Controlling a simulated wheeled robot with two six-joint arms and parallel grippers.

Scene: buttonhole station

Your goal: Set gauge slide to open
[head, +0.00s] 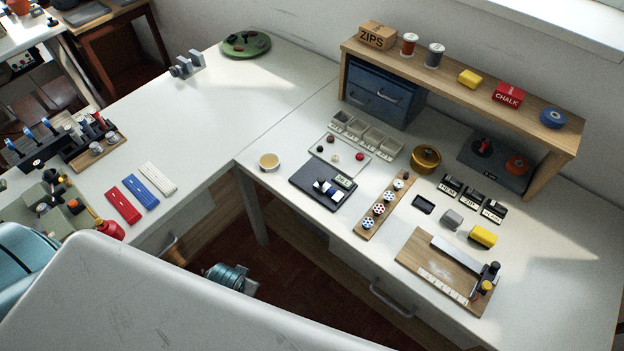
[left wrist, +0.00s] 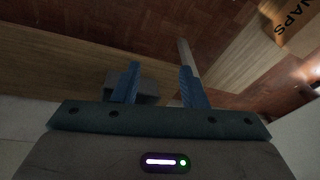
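A wooden board (head: 428,262) farther right has a metal bar (head: 455,256), a marked white strip (head: 442,285) and a dark upright piece with a yellow part (head: 487,283). I cannot tell which holds the gauge slide, or its setting. In the left wrist view my left gripper (left wrist: 160,84) has its two blue fingers apart, with nothing visibly held. The head view shows neither gripper's fingertips.
A wooden shelf (head: 470,85) stands at the back right. A button strip (head: 384,206) lies between the dark plate and the board. Red, blue and white bars (head: 123,206) lie on the left table. In the left wrist view are reddish floor and a box marked SNAPS (left wrist: 290,22).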

